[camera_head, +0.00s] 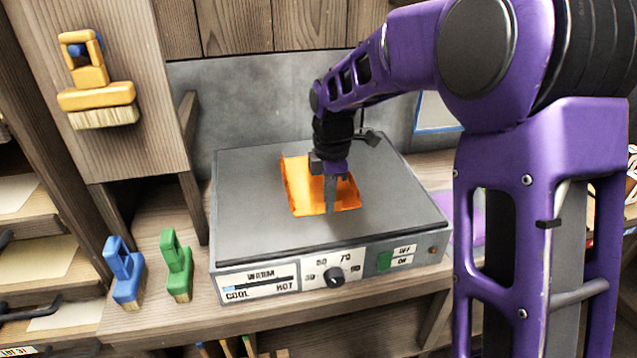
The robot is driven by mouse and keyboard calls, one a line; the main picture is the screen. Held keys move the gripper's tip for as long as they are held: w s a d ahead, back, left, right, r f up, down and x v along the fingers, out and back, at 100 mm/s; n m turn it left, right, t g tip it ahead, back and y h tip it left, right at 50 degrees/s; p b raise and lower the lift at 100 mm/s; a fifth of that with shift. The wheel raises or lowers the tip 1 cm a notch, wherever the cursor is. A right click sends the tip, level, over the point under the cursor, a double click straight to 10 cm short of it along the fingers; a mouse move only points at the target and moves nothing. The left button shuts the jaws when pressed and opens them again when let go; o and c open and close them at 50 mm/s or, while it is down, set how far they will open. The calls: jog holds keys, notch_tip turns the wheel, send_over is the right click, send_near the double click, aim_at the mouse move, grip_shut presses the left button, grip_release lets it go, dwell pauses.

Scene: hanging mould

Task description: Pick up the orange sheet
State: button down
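The orange sheet (298,187) lies on the grey top of the hot plate (245,225), near its middle. My gripper (331,205) points down over the sheet and covers part of its middle and right side. The fingertips are at or just above the sheet's front part; I cannot tell whether they touch it. The gap between the fingers is not clear from this side.
A blue brush (124,270) and a green brush (176,264) stand on the bench left of the hot plate. A yellow brush (95,95) hangs on the wooden panel. A knob (334,275) and a green switch (385,261) are on the hot plate's front.

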notch_tip(320, 180, up, 10)
jog(key=p, duration=0.2)
dwell(0.4)
